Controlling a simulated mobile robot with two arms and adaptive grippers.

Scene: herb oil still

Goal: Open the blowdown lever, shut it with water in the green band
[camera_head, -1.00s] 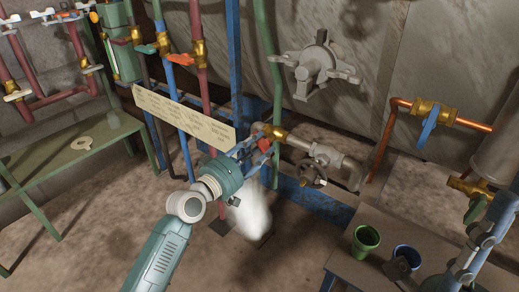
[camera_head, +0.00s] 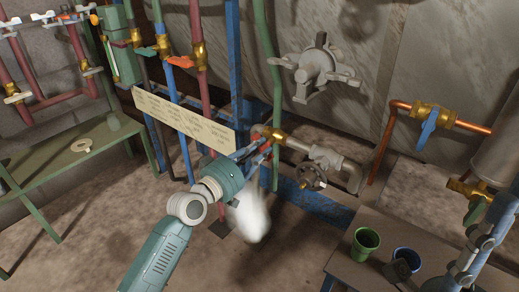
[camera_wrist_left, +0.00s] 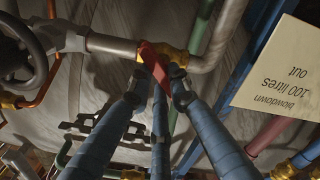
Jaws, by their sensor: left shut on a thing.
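The red blowdown lever (camera_head: 265,149) sits on a brass valve (camera_head: 274,135) at the end of a grey pipe. My left gripper (camera_head: 258,147) is shut on the lever, and its blue fingers hide part of it. In the left wrist view the lever (camera_wrist_left: 153,62) stands between the fingertips (camera_wrist_left: 158,84), close to the brass body. A white plume (camera_head: 250,214) hangs below the gripper. I cannot make out a water gauge with a green band.
A cream sign (camera_head: 183,118) hangs just left of the gripper; in the wrist view the sign (camera_wrist_left: 285,85) reads "blowdown 100 litres out". A black handwheel (camera_head: 312,177) is close on the right. Green and blue cups (camera_head: 365,242) (camera_head: 407,256) stand on a table at lower right.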

